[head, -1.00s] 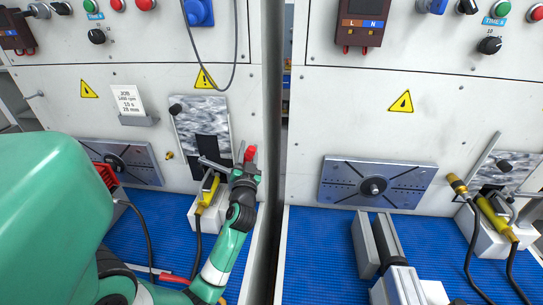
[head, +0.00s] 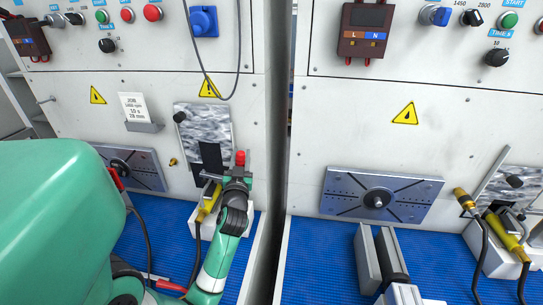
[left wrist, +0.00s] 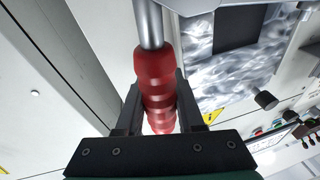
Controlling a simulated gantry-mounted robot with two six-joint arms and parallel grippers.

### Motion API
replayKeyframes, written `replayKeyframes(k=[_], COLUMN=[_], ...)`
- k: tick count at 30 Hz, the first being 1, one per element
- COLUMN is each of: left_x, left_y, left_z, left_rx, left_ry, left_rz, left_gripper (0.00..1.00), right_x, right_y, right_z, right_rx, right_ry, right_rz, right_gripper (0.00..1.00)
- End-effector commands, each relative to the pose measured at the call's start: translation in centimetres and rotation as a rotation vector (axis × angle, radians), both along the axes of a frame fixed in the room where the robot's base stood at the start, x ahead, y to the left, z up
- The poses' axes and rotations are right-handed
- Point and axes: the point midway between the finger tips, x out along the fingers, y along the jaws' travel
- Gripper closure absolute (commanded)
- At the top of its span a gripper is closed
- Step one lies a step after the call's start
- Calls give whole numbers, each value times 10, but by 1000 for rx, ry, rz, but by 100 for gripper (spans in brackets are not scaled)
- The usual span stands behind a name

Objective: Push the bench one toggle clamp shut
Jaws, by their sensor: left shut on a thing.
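The toggle clamp on the left-hand bench has a red ribbed handle (head: 240,158) on a metal rod; the handle also shows close up in the left wrist view (left wrist: 155,85). My left gripper (head: 238,174) is around this handle, with a finger on each side, shut on it. The handle's red end sticks up above the gripper. The clamp's white base block (head: 197,228) stands against the panel, with a yellow fitting (head: 206,208) beside the gripper. My wrist hides much of the clamp's linkage. My right gripper is not in view.
A grey-patterned plate (head: 203,128) is on the panel behind the clamp. A dark vertical gap (head: 279,200) separates the benches. The right-hand bench has a grey vise (head: 368,260) and a similar clamp (head: 490,258). A black hose (head: 197,255) hangs from the yellow fitting.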

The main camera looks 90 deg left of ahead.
Motion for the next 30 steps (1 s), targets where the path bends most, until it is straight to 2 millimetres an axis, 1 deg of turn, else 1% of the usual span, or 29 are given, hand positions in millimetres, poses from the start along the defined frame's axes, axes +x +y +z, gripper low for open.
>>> replayKeyframes(k=[1,2,6,7,17,20,23,30], left_x=[0,0,0,0,0,1,0,-3], left_y=[0,0,0,0,-1,-7,-23,-79], left_z=[-1,-1,-1,-1,-1,-2,-6,-18], left_rx=[-2,-2,-1,-1,0,-1,-1,-2], left_ry=[3,3,3,3,3,3,3,5], left_rz=[2,2,1,1,1,-1,-3,-5], left_gripper=[100,62,36,33,33,33,33,33], right_x=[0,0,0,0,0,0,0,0], right_y=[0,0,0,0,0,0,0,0], right_z=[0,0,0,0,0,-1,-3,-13], right_rx=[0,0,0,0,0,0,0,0], right_ry=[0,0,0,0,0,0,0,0], right_rz=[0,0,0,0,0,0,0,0], right_gripper=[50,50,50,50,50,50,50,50])
